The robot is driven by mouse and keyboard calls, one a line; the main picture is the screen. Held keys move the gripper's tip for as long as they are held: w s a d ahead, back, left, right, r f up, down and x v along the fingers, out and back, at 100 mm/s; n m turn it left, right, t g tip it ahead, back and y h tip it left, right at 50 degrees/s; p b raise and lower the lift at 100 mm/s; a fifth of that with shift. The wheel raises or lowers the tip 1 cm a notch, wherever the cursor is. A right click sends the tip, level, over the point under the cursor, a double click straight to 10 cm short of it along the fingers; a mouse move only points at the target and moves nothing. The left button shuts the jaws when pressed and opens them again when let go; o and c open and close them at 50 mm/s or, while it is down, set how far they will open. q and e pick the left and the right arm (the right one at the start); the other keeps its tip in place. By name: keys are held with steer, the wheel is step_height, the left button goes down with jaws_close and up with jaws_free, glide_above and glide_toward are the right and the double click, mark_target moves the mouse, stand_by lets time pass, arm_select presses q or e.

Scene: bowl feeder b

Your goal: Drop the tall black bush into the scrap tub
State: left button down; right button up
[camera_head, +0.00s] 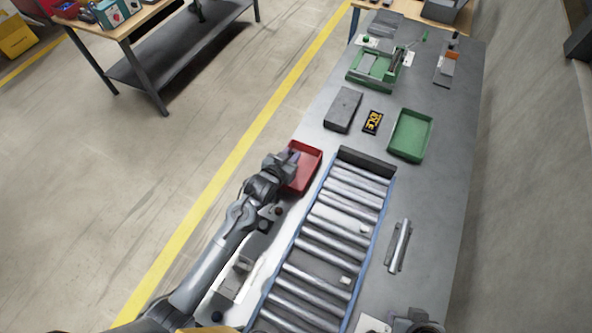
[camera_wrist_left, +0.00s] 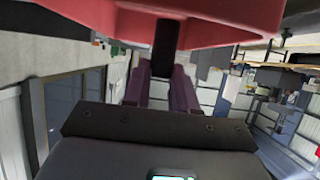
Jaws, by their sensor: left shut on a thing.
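My left gripper (camera_head: 292,157) is over the left side of the red tub (camera_head: 307,170), which I take for the scrap tub. In the left wrist view the gripper's two fingers (camera_wrist_left: 161,88) are shut on the tall black bush (camera_wrist_left: 167,45). The bush stands out past the fingertips, in front of the red tub (camera_wrist_left: 225,30). The wrist view does not make clear how far it is from the tub's wall. In the head view the bush is hidden or too small to make out. My right gripper is not clearly seen.
A roller conveyor (camera_head: 328,235) runs right of the red tub, with a dark end block. A green tray (camera_head: 428,137), a grey box (camera_head: 343,108) and a green fixture (camera_head: 372,72) stand farther back. A metal cylinder (camera_head: 400,245) lies right of the conveyor.

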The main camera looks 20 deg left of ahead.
arm_select(q)
steer(key=c, duration=0.8)
jaws_free()
steer(key=p+v, duration=0.1)
steer(key=v, duration=1)
steer(key=shift+w, duration=0.1)
